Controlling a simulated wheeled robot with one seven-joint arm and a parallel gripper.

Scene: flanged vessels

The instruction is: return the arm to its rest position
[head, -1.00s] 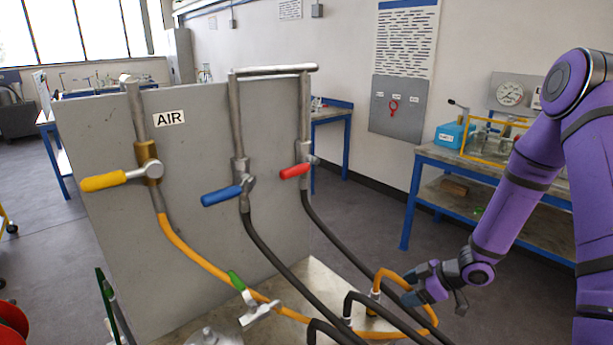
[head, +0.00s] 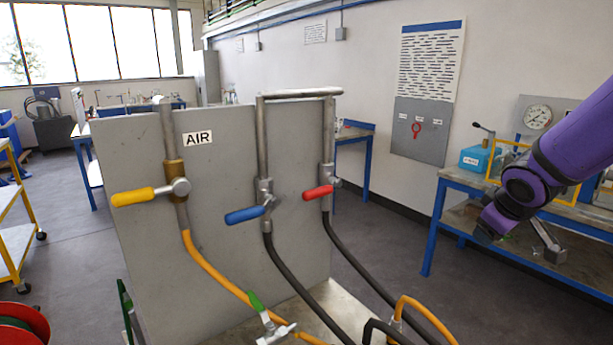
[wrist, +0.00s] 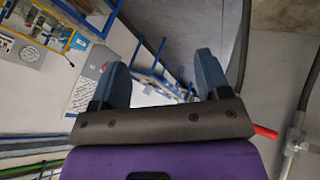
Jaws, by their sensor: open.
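My gripper (wrist: 161,62) shows in the wrist view with its two blue fingers spread apart and nothing between them. In the head view my purple arm is raised at the right, in front of the workbench, and the fingers cannot be made out there. The gripper is apart from the panel and its hoses. The wrist view is tilted and shows the wall, the floor and part of the piping beyond the fingers.
A grey panel (head: 130,250) marked AIR carries a yellow handle (head: 135,197), a blue handle (head: 245,214) and a red handle (head: 318,192). An orange hose (head: 215,276) and dark hoses run down from it. A blue-framed workbench (head: 437,225) stands behind my arm. Floor between them is clear.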

